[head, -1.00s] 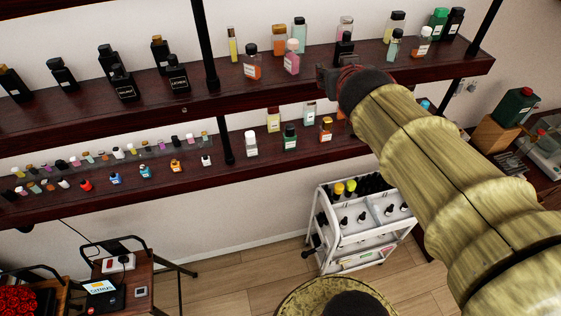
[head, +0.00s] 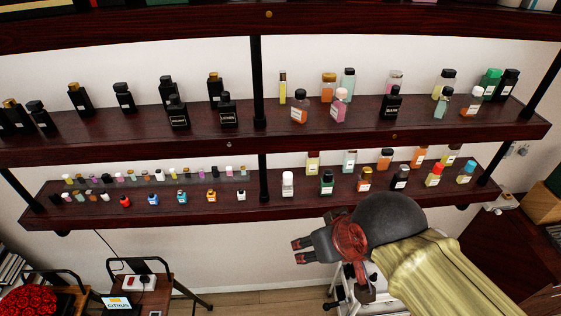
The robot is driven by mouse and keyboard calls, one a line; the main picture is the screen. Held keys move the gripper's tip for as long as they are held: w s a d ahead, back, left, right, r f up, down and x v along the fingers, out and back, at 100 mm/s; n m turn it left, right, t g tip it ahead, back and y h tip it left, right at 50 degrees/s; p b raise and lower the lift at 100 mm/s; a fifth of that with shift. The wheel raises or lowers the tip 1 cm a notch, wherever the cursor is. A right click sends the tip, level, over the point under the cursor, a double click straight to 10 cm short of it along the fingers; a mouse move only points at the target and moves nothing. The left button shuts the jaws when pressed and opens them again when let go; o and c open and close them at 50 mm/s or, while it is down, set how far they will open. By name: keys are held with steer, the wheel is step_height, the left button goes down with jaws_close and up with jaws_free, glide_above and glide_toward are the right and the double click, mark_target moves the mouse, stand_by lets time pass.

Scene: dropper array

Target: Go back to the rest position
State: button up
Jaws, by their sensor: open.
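My gripper (head: 299,252) is in the lower middle of the head view, at the end of my arm, with its fingertips pointing left. The two fingers are apart and nothing is between them. It is in front of and below the lower shelf (head: 215,216), and I see no contact with the shelf or the bottles. My arm comes in from the lower right and hides part of what is behind it.
The upper shelf (head: 160,144) holds black bottles and coloured ones. The lower shelf holds several small bottles (head: 125,201) and larger ones at right. A white cart (head: 345,306) is mostly hidden behind my arm. A small side table (head: 130,300) stands lower left.

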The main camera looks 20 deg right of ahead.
step_height(320, 180, down, 29)
steer(key=b, duration=2.8)
steer(key=shift+r, duration=0.15)
